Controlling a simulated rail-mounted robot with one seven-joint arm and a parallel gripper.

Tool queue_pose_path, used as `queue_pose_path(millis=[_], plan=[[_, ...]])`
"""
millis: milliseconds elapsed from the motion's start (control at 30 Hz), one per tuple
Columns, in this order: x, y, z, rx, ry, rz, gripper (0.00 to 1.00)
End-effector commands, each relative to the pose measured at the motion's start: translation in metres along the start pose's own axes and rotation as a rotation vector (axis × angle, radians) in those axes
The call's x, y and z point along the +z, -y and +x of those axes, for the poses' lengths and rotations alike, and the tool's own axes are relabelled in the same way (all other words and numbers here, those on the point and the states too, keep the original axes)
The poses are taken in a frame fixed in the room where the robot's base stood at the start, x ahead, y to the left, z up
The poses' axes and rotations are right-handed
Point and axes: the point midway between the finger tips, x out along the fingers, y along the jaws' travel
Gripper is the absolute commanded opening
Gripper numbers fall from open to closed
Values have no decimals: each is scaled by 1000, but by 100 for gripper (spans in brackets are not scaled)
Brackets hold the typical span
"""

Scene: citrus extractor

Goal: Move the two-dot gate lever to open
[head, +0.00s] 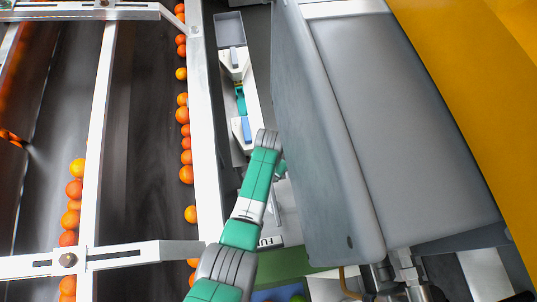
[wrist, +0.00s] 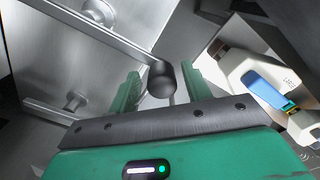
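In the wrist view, a lever with a dark rounded knob (wrist: 161,82) at the end of a metal bar stands in front of a grey metal panel. My gripper (wrist: 160,70) is open, with one green finger on each side of the knob. Gaps show between the knob and both fingers, so it does not look gripped. I see no dot marks on this lever, so I cannot tell whether it is the two-dot one. In the head view, my green and grey arm hides most of the gripper and the knob.
White units with blue parts stand at right in the wrist view (wrist: 262,82) and beyond my arm in the head view (head: 242,130). A large grey housing (head: 390,120) is close on the right. Oranges (head: 186,174) line the conveyor (head: 140,130) at left, behind a white rail (head: 205,130).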

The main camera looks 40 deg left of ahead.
Motion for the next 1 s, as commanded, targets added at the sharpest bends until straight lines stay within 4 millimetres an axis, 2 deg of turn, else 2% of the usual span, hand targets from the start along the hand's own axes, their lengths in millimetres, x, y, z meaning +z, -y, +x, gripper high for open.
queue_pose_path(millis=[267,367,467,800,1000], plan=[[0,0,-2,0,0,-2,50],[0,0,-16,0,0,-2,50],[0,0,-44,-1,-1,-1,50],[94,-38,-51,1,3,0,50],[133,-53,-52,1,1,-1,50]])
